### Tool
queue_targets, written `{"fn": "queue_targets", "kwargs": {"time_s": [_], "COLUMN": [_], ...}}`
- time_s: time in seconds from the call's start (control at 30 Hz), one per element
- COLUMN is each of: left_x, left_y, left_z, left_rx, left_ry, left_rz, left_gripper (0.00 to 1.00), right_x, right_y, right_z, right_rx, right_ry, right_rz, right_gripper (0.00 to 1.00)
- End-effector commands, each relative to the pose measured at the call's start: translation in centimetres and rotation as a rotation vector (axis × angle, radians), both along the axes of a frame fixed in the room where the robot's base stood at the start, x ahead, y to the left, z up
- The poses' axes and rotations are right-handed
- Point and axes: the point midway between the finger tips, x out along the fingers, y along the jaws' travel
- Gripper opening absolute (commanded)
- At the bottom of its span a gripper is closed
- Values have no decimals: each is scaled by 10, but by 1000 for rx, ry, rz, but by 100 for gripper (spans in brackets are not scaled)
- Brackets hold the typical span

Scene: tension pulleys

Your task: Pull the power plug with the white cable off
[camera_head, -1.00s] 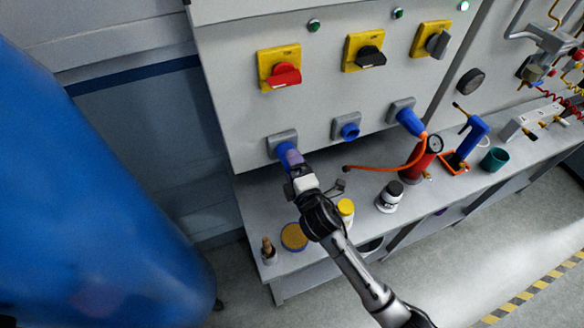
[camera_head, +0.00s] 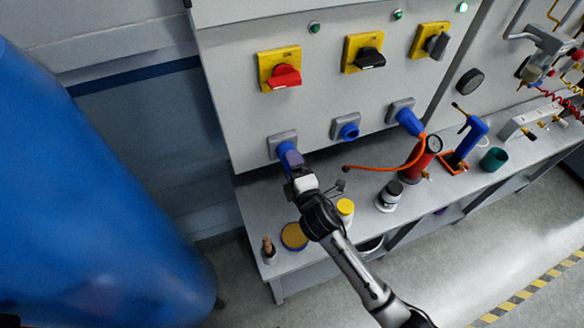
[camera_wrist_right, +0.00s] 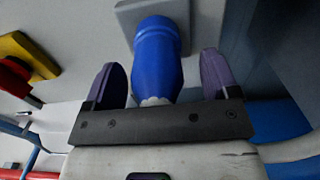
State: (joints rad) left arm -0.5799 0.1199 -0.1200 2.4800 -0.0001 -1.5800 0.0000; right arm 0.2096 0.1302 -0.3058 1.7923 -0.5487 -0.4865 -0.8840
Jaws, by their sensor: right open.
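The blue power plug (camera_head: 283,149) sits in the left grey socket (camera_head: 281,138) on the panel's lower edge. In the right wrist view the plug (camera_wrist_right: 158,62) stands between the purple fingers of my right gripper (camera_wrist_right: 161,75), with a gap on each side. A short whitish bit, perhaps the cable end, shows at the plug's base; the rest is hidden behind the gripper. In the head view my right gripper (camera_head: 291,158) is at the plug and hides its lower part. The right gripper is open. My left gripper is not in view.
A second blue plug (camera_head: 409,121) with an orange cable (camera_head: 398,167) is in the right socket. The middle socket (camera_head: 348,131) holds no plug. A yellow-lidded jar (camera_head: 345,208), a dark-lidded bottle (camera_head: 391,192) and a red cylinder (camera_head: 421,160) stand on the bench below.

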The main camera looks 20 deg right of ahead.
Motion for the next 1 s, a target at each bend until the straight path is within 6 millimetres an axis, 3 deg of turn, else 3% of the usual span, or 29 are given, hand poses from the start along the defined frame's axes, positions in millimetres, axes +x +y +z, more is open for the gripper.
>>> {"fn": "queue_targets", "kwargs": {"time_s": [0.43,1.0], "left_x": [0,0], "left_y": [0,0], "left_z": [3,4], "left_rx": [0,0], "left_ry": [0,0], "left_rz": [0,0], "left_gripper": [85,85], "right_x": [4,4], "right_y": [-5,-4], "right_z": [-3,-3], "right_rx": [-3,-3], "right_ry": [11,11], "right_rz": [-11,-11], "right_gripper": [80,25]}}
